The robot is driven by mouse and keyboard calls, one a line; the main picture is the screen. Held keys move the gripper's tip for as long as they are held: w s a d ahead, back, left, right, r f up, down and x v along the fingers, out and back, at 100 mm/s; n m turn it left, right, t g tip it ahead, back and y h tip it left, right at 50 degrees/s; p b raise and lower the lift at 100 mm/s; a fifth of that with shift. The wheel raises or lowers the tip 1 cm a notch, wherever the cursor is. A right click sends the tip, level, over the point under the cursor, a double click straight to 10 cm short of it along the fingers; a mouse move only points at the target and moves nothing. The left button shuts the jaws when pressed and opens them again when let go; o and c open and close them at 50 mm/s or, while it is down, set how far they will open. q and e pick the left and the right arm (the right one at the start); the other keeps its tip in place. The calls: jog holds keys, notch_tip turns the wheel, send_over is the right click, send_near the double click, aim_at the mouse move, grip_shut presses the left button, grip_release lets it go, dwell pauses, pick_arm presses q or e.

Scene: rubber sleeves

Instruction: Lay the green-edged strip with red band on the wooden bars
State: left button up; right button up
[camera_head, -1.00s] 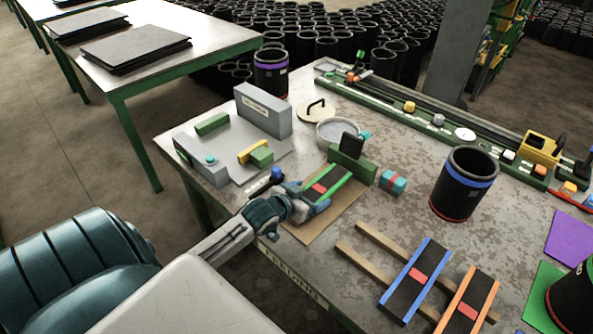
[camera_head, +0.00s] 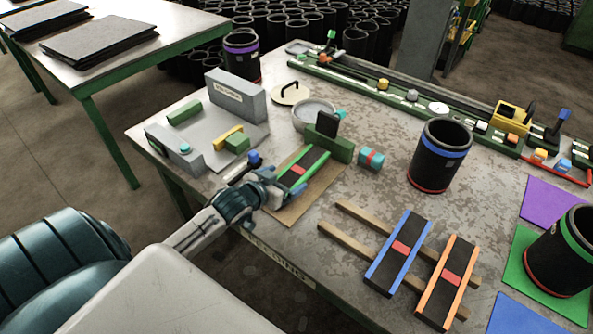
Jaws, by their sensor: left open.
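The green-edged strip with red band (camera_head: 309,160) lies on a brown board (camera_head: 287,213) near the table's front edge. Its near end is at my left gripper (camera_head: 283,187), whose open fingers are around or just beside it; I cannot tell whether they touch it. Two wooden bars (camera_head: 345,243) lie side by side to the right of the board. A blue-edged strip (camera_head: 393,262) and an orange-edged strip (camera_head: 443,291) with red bands lie across their right part. The bars' left ends are bare. My right gripper is not in view.
A green block with a black plate (camera_head: 329,141) stands behind the board, with a teal and red block (camera_head: 370,158) beside it. A blue-ringed black sleeve (camera_head: 439,157) stands behind the bars. Purple (camera_head: 555,208) and green (camera_head: 527,265) mats lie at the right.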

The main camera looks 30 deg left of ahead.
aim_at(297, 171)
pick_arm(q)
jog(key=shift+w+f, duration=0.2)
jog(key=shift+w, duration=0.75)
jog(key=x, duration=0.1)
jog(key=p+x, duration=0.1)
jog(key=x, duration=0.1)
jog(key=shift+w+a+f, duration=0.1)
jog(key=shift+w+a, duration=0.1)
jog(key=shift+w, duration=0.1)
jog(key=shift+w+f, duration=0.25)
jog(key=shift+w, duration=0.1)
jog(key=c, duration=1.2)
jog(key=shift+o, duration=0.2)
jog(key=shift+r, duration=0.1)
